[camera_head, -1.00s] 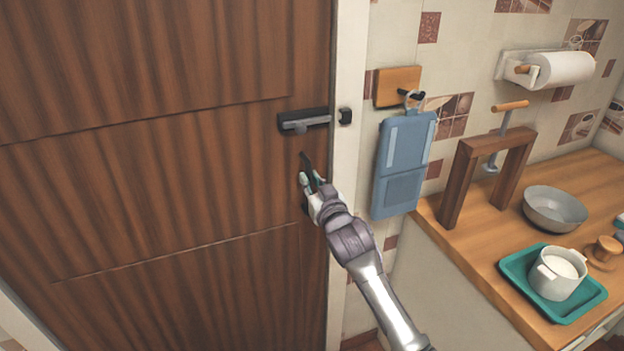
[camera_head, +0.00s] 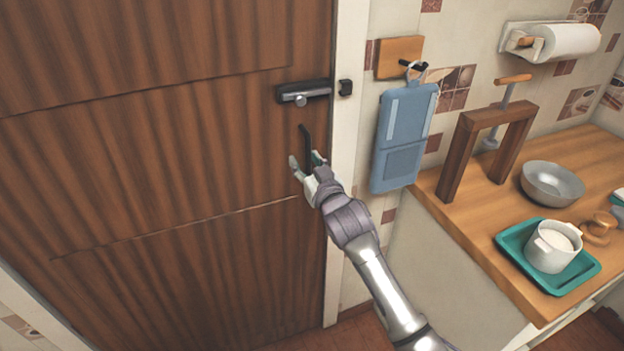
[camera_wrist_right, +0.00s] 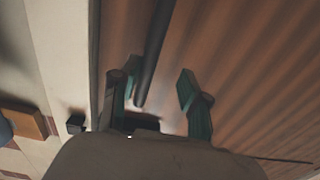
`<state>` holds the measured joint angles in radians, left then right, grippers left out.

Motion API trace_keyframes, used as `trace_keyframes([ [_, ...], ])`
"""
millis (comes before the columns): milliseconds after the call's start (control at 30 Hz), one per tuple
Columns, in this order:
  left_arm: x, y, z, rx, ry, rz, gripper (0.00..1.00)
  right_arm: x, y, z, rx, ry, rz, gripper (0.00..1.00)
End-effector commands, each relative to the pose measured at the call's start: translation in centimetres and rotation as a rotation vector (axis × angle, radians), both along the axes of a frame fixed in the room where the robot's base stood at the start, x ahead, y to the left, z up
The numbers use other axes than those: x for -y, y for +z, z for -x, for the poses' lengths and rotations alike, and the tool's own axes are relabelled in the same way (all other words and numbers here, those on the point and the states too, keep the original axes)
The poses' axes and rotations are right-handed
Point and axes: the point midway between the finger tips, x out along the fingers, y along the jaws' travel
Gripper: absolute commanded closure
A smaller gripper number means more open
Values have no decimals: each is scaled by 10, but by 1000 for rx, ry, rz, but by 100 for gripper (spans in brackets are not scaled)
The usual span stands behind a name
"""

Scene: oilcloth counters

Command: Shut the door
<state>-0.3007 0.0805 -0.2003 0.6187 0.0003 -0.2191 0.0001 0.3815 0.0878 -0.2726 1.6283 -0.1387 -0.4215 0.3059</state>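The brown wooden door (camera_head: 150,160) fills the left of the head view, its right edge close against the white frame (camera_head: 345,150). I cannot tell whether it is fully flush. A dark upright handle (camera_head: 306,140) is on the door below a dark bolt latch (camera_head: 303,93). The latch points at a small black keeper (camera_head: 346,88) on the frame. My right gripper (camera_head: 307,163) is open at the handle's lower end. In the right wrist view its fingers (camera_wrist_right: 158,103) stand apart, with the dark handle (camera_wrist_right: 154,50) between or just beyond them. My left gripper is out of view.
Right of the frame, a blue board (camera_head: 404,135) hangs on the tiled wall. A wooden counter (camera_head: 470,225) holds a wooden press (camera_head: 497,115), a grey bowl (camera_head: 552,184) and a teal tray (camera_head: 560,284) with a white pot (camera_head: 552,248). Floor shows below the counter.

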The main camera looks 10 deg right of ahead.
Motion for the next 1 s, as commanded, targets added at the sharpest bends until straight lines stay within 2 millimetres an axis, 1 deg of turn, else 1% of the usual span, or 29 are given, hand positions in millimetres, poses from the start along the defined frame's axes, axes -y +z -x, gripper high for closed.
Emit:
trace_keyframes([
  [33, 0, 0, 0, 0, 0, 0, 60, -2, -1, 9, 0, 6, -2, 59],
  [167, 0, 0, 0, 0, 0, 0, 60, 1, -2, 35, -2, 8, -3, 59],
  [300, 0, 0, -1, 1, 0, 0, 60, 5, -2, 67, -5, 12, -2, 59],
  [400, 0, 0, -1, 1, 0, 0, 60, 7, -2, 86, -5, 14, -2, 59],
  [500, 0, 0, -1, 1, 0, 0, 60, 8, -3, 101, -7, 16, -2, 59],
  [600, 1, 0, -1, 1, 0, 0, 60, 9, -3, 111, -8, 18, -3, 59],
  [700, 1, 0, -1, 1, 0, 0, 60, 10, -2, 115, -6, 18, -2, 59],
  [1000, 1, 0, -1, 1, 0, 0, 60, 10, -2, 116, -6, 18, -2, 59],
])
